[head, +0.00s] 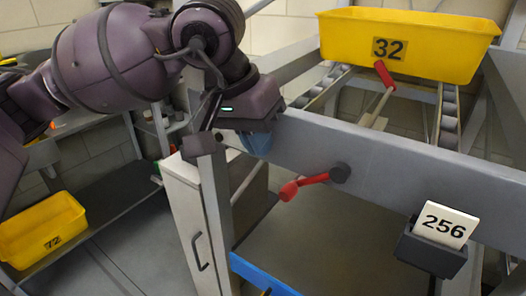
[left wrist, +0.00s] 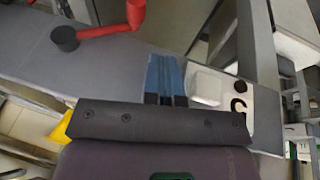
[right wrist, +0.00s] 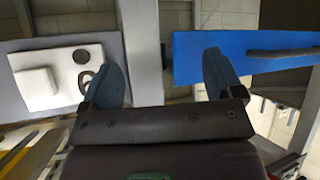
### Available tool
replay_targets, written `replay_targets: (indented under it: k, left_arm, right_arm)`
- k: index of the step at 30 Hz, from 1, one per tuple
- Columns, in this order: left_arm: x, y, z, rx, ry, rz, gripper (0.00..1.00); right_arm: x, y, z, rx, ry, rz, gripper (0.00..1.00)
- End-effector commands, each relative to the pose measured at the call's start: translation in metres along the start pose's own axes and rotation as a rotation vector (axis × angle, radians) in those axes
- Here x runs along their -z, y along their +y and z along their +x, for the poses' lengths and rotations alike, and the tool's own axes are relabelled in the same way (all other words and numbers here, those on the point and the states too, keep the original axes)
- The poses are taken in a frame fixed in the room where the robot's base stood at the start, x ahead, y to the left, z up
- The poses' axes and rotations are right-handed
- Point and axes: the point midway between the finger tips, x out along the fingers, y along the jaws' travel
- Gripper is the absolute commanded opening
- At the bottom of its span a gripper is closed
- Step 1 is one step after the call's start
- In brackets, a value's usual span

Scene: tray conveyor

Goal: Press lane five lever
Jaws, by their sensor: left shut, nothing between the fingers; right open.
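A red lever (head: 304,186) with a dark round pivot is on the front of the grey beam, its knob pointing left and slightly down. It also shows at the top left of the left wrist view (left wrist: 112,27). My left gripper (head: 257,143) is shut and empty, pointing down at the beam, left of the lever and apart from it. Its blue fingers lie together in the left wrist view (left wrist: 166,72). My right gripper (right wrist: 165,72) is open and empty, with a grey post behind the gap. No lane number is readable at the lever.
A yellow tray marked 32 (head: 405,45) rests on the upper rollers, near a second red-handled lever (head: 383,78). A card marked 256 (head: 445,224) stands in a dark holder at right. A yellow tray marked 72 (head: 42,228) sits on a low left shelf. A blue strip (head: 262,276) lies below.

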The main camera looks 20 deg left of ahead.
Motion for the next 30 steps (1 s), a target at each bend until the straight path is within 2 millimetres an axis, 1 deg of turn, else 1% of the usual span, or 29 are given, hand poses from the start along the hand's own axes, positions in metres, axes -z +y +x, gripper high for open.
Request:
replay_targets:
  k: [1, 6, 9, 13, 18, 27, 29, 30]
  left_arm:
    - [0.0, -0.006, -0.01, 0.002, 0.002, -0.003, 0.0]
    - [0.0, -0.018, -0.04, 0.002, 0.002, -0.002, 0.0]
    - [0.0, -0.024, -0.055, 0.001, 0.001, -0.002, 0.0]
    - [0.0, -0.03, -0.069, 0.001, -0.001, -0.003, 0.0]
    - [-0.001, -0.033, -0.077, 0.001, -0.001, 0.0, 0.0]
    - [-0.001, -0.034, -0.078, 0.0, -0.002, 0.0, 0.0]
    - [-0.001, -0.034, -0.078, 0.0, -0.002, 0.0, 0.0]
    - [-0.001, -0.034, -0.078, 0.0, -0.002, -0.001, 0.0]
  right_arm:
    - [-0.003, 0.0, 0.0, 0.0, -0.005, 0.001, 0.86]
    - [-0.006, 0.001, -0.001, -0.002, -0.012, -0.002, 0.86]
    - [-0.007, 0.003, -0.003, -0.003, -0.016, -0.007, 0.86]
    - [-0.006, 0.004, -0.003, -0.003, -0.013, -0.012, 0.86]
    - [-0.003, 0.004, -0.002, -0.002, -0.008, -0.013, 0.86]
    - [0.0, 0.003, 0.0, -0.001, -0.001, -0.009, 0.86]
    - [0.003, 0.002, 0.0, -0.002, 0.004, -0.002, 0.77]
    - [0.004, 0.001, 0.0, -0.002, 0.004, -0.001, 0.71]
